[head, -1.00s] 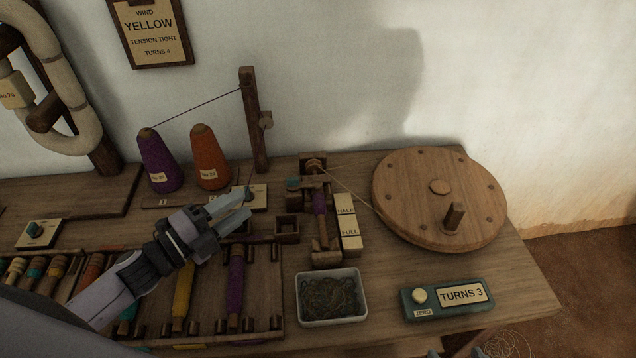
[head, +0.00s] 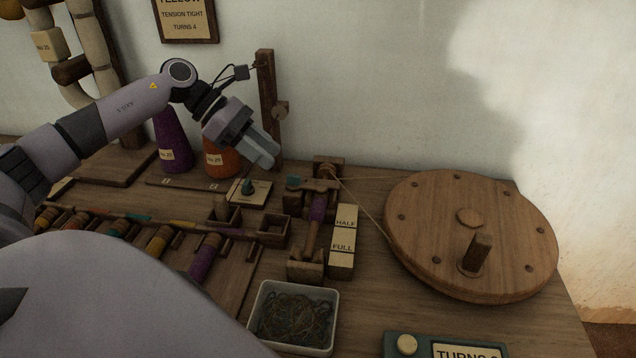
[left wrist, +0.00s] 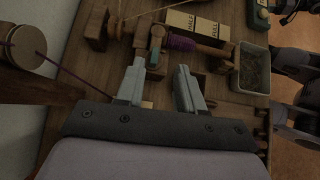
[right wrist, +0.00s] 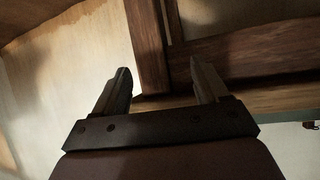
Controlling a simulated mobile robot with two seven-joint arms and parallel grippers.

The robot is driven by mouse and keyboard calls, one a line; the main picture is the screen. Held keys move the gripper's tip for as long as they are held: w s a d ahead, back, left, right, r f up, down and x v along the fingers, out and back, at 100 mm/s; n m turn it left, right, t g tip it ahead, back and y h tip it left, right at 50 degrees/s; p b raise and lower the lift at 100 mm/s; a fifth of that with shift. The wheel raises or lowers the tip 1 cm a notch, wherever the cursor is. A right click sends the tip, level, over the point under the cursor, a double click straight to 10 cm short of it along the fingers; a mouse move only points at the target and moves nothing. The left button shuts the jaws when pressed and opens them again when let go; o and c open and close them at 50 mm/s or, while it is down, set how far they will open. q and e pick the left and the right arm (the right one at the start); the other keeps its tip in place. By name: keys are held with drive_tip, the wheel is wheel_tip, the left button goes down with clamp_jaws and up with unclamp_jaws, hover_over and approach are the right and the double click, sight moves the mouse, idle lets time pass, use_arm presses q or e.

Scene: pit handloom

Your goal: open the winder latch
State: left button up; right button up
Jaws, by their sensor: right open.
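The bobbin winder (head: 311,235) is a wooden frame holding a bobbin with purple thread (head: 317,209). A small teal-ended lever (head: 294,182), which looks like the latch, lies across its far end. In the left wrist view the teal piece (left wrist: 154,58) is just beyond my left fingertips, apart from them, with the purple thread (left wrist: 180,43) beside it. My left gripper (head: 264,154) is open, empty and pointing down, above and left of the winder's far end; it also shows in the left wrist view (left wrist: 158,78). My right gripper (right wrist: 162,82) is open and empty, facing wooden beams, away from the winder.
A large wooden wheel (head: 435,225) with a crank peg stands right of the winder. HALF and FULL blocks (head: 342,240) adjoin the winder. An orange cone (head: 222,162) and a post (head: 269,100) stand close behind my left gripper. A thread tray (head: 264,298) sits in front.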

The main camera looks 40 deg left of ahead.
sight(293, 175)
use_arm(q)
drive_tip(key=shift+y, duration=0.3)
drive_tip(key=shift+b+x, duration=0.45)
drive_tip(key=shift+x, duration=2.8)
drive_tip(key=shift+w+a+f+m, duration=0.1)
drive_tip(key=shift+a+m, duration=0.15)
drive_tip(key=shift+m, duration=0.05)
clamp_jaws()
